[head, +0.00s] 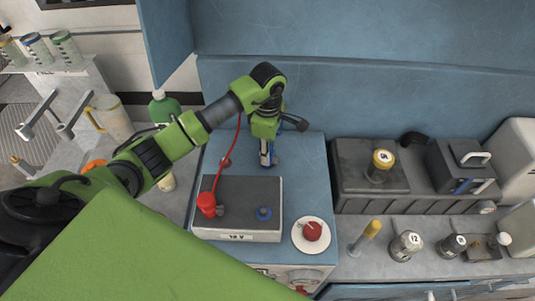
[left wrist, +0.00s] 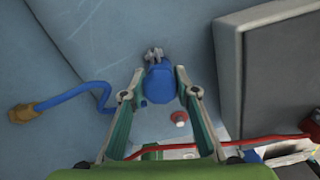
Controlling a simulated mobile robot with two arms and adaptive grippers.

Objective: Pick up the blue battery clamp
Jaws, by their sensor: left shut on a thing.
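The blue battery clamp (left wrist: 160,84) is between the fingers of my left gripper (left wrist: 161,76), its grey jaws pointing away from the palm. In the head view my left gripper (head: 266,146) is over the blue cabinet top behind the battery, and a little blue of the clamp (head: 265,158) shows at its fingers. The gripper is shut on the clamp. I cannot tell whether the clamp still touches the surface. A blue cable (left wrist: 70,97) runs left to a brass-coloured fitting. The battery (head: 236,192) has a red clamp (head: 206,203) and a blue terminal (head: 263,213). My right gripper is out of view.
A red cable (head: 228,163) passes close to my left gripper. A red knob (head: 312,231) on a white disc is right of the battery. A dark case (head: 370,180) stands further right, a green bottle (head: 164,106) to the left. The blue cabinet wall is close behind.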

